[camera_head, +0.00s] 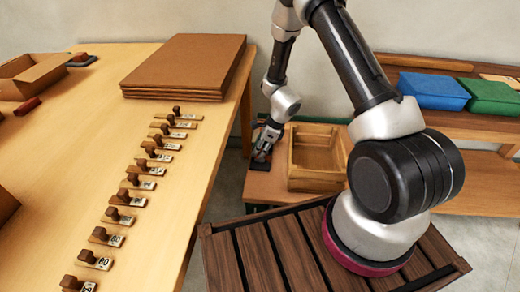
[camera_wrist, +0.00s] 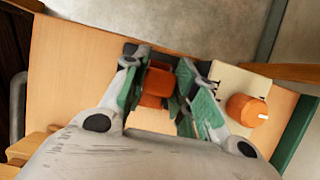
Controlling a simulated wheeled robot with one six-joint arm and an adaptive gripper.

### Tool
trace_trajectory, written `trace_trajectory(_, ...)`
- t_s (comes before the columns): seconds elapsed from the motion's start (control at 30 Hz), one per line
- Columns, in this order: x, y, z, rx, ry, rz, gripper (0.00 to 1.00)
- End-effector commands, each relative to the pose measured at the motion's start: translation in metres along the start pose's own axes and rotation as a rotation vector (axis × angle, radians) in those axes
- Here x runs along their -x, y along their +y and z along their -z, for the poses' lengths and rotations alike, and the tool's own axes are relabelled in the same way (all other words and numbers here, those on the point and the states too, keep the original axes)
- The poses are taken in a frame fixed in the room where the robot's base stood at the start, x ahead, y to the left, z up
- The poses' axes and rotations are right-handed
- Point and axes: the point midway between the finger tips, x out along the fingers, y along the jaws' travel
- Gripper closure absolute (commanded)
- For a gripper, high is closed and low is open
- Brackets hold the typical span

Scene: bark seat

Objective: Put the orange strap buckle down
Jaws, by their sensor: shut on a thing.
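The orange strap buckle (camera_wrist: 157,84) sits between the two green-padded fingers of my gripper (camera_wrist: 158,92) in the wrist view. My gripper is shut on it. A pale wooden surface lies below; I cannot tell whether the buckle touches it. In the head view my gripper (camera_head: 263,150) is low over the left end of a wooden bench (camera_head: 262,188), just left of an open wooden box. The buckle cannot be made out there.
A cream block with an orange knob (camera_wrist: 247,110) is close to the right finger. The open wooden box (camera_head: 316,158) stands beside my gripper. A table (camera_head: 190,185) with a row of stamps and stacked brown boards (camera_head: 185,65) is at left. Blue (camera_head: 433,90) and green (camera_head: 492,97) bins are at right.

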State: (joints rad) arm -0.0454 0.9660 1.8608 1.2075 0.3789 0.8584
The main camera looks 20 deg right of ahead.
Motion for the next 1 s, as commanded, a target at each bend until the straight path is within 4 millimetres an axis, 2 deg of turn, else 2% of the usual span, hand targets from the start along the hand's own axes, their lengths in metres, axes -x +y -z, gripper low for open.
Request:
trace_trajectory(0.3,-0.002,0.0,0.001,0.0,0.0,-0.001,1.0)
trace_trajectory(0.33,-0.002,0.0,0.001,0.001,0.0,0.0,0.68)
trace_trajectory(0.43,-0.002,0.0,0.001,0.001,0.0,0.0,0.5)
trace_trajectory(0.77,0.0,0.0,0.0,0.001,-0.001,0.0,0.5)
trace_trajectory(0.87,0.009,-0.001,-0.001,0.003,-0.001,0.001,0.5)
trace_trajectory(1.0,0.036,-0.001,-0.001,0.001,-0.002,0.003,0.5)
